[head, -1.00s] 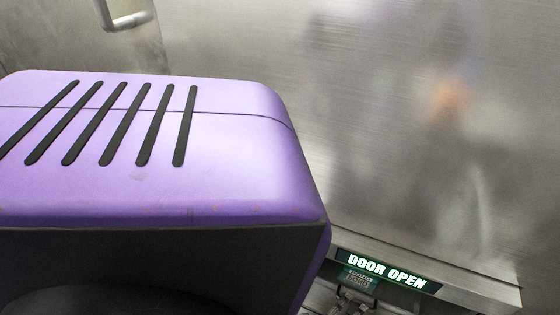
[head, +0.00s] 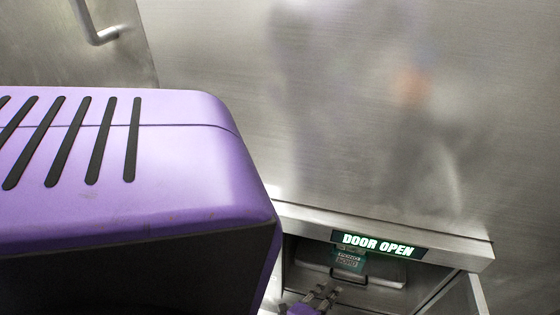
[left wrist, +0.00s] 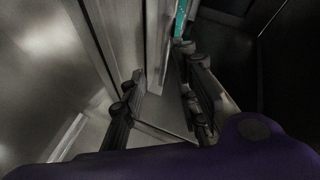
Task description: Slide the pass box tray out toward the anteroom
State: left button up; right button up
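The pass box opening shows at the bottom right of the head view, under a lit "DOOR OPEN" sign (head: 375,244). Inside it is a pale metal tray (head: 388,272) with a dark handle on its front and a small green tag (head: 347,262) above. My left gripper (head: 328,290) is just in front of the tray, near the handle; I cannot tell whether they touch. In the left wrist view its two dark fingers (left wrist: 160,88) stand apart with nothing visible between them. The lower part of the tray is hidden. My right gripper is not in view.
A smooth metal wall (head: 350,110) rises above the opening. A metal door with a bar handle (head: 97,30) is at the upper left. A metal side panel (head: 462,297) borders the opening on the right. My purple housing blocks the left side.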

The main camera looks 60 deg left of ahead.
pick_arm(q)
jog(key=s+d+r+n+g+h+p, duration=0.2)
jog(key=s+r+p, duration=0.4)
jog(key=r, duration=0.5)
jog(key=s+d+r+n+g+h+p, duration=0.3)
jog(key=s+d+r+n+p, duration=0.2)
jog(key=s+r, duration=0.6)
jog(key=shift+n+p, duration=0.7)
jog(key=shift+p, duration=0.4)
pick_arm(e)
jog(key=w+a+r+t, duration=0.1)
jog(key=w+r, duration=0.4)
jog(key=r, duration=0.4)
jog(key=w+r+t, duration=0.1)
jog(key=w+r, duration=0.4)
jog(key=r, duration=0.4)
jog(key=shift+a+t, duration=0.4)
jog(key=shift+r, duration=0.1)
